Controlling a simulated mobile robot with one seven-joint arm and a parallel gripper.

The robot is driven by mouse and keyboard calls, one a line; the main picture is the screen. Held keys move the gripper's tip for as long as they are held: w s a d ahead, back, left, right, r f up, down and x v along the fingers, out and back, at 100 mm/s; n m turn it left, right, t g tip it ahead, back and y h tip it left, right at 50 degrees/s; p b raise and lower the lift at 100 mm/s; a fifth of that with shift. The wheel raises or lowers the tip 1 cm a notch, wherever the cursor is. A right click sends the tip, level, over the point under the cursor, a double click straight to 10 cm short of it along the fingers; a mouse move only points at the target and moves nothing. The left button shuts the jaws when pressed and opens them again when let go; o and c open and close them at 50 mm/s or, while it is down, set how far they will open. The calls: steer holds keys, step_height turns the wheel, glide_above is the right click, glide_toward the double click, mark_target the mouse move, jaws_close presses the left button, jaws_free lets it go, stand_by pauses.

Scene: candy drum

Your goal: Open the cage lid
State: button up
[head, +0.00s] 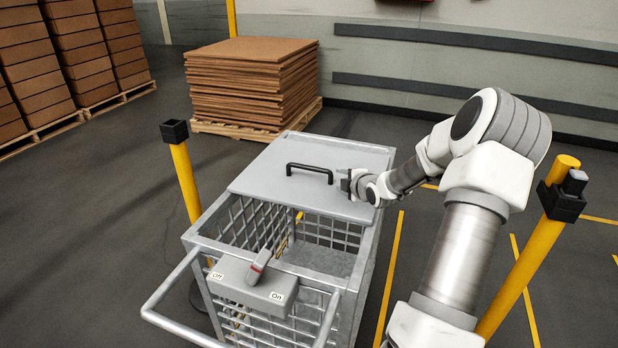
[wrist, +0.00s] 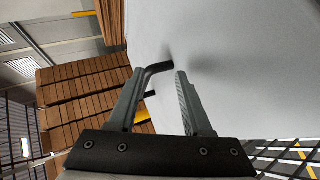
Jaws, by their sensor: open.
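The grey cage (head: 370,262) stands in the middle of the head view. Its flat grey lid (head: 262,178) covers the far part of the top, while the near part is uncovered and shows the mesh inside. A black bar handle (head: 310,171) stands up from the lid. My gripper (head: 346,183) is open at the right end of the handle, above the lid. In the wrist view the lid (wrist: 240,60) fills the upper right. The handle (wrist: 157,70) shows between my open fingertips and partly behind the left finger; I cannot tell whether they touch.
A grey switch box (head: 248,284) marked Off and On, with a red-marked lever, sits at the cage's near side by a tubular push bar (head: 165,300). Yellow posts (head: 186,180) stand left and right. Stacked brown sheets (head: 250,85) lie on a pallet behind.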

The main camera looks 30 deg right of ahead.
mark_target(311, 169)
steer(key=s+a+t, duration=0.1)
steer(key=s+a+t+b, duration=0.1)
steer(key=s+a, duration=0.1)
steer(key=s+a+n+t+b, duration=0.1)
steer(key=a, duration=0.1)
steer(key=shift+s+r+y, duration=0.3)
steer(key=shift+s+r, duration=0.05)
steer(key=shift+r, duration=0.05)
steer(key=shift+s+a+r+t, duration=0.25)
steer(key=shift+a+r+t, duration=0.05)
steer(key=shift+a+t, duration=0.1)
steer(key=w, duration=0.5)
steer(key=w+d+f+b, duration=0.1)
steer(key=w, duration=0.5)
steer(key=w+d+f+b, duration=0.1)
steer(key=w, duration=0.5)
steer(key=shift+f, duration=0.25)
jaws_close()
